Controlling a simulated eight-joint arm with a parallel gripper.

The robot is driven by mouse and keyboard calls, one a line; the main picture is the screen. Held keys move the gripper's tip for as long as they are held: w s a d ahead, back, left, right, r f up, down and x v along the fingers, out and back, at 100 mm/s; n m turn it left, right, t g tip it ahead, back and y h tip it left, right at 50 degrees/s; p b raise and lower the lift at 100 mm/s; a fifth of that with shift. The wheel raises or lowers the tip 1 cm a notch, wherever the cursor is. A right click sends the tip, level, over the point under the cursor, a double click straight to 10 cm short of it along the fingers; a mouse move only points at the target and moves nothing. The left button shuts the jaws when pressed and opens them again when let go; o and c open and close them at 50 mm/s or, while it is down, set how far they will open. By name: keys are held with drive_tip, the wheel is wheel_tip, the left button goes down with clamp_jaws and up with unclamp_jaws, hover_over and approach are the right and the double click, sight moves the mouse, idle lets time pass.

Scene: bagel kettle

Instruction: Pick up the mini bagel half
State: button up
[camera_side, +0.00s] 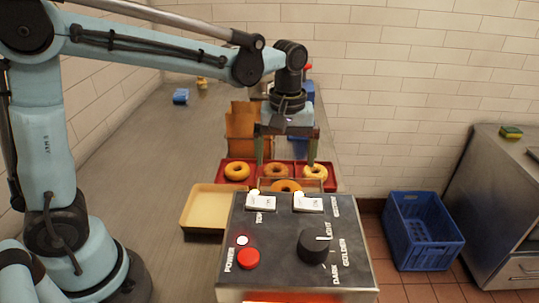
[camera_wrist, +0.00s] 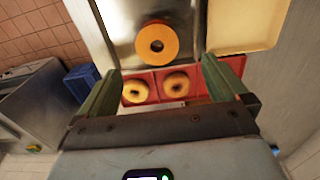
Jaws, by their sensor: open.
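Three ring-shaped bagel pieces are in view; I cannot tell for certain which is the mini half. In the side view one (camera_side: 237,171) lies at the left of a red tray and one (camera_side: 315,172) at its right. A third, more orange one (camera_side: 287,186) lies nearer, partly hidden by the control panel. In the wrist view the orange one (camera_wrist: 157,42) lies on a shiny metal surface, with the tray's two (camera_wrist: 136,91) (camera_wrist: 176,84) below it. My gripper (camera_side: 286,162) is open and empty, fingers pointing down above the tray area; it also shows in the wrist view (camera_wrist: 161,66).
A control panel (camera_side: 280,250) with a dial and switches stands in front. A pale yellow tray (camera_side: 207,207) sits to its left. A brown box (camera_side: 241,122) stands behind the red tray (camera_side: 271,178). A blue crate (camera_side: 422,232) is on the floor.

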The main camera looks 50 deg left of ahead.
sight(286, 183)
drive_tip(key=shift+w+d+f, duration=0.1)
drive_tip(key=shift+f, duration=1.95)
drive_tip(key=shift+w+d+f, duration=0.1)
drive_tip(key=shift+f, duration=1.95)
drive_tip(key=shift+c, duration=0.2)
drive_tip(key=c, duration=1)
drive_tip(key=shift+c, duration=0.2)
drive_tip(key=shift+r, duration=0.1)
wheel_tip(286, 183, up, 10)
drive_tip(key=shift+s+a, duration=0.1)
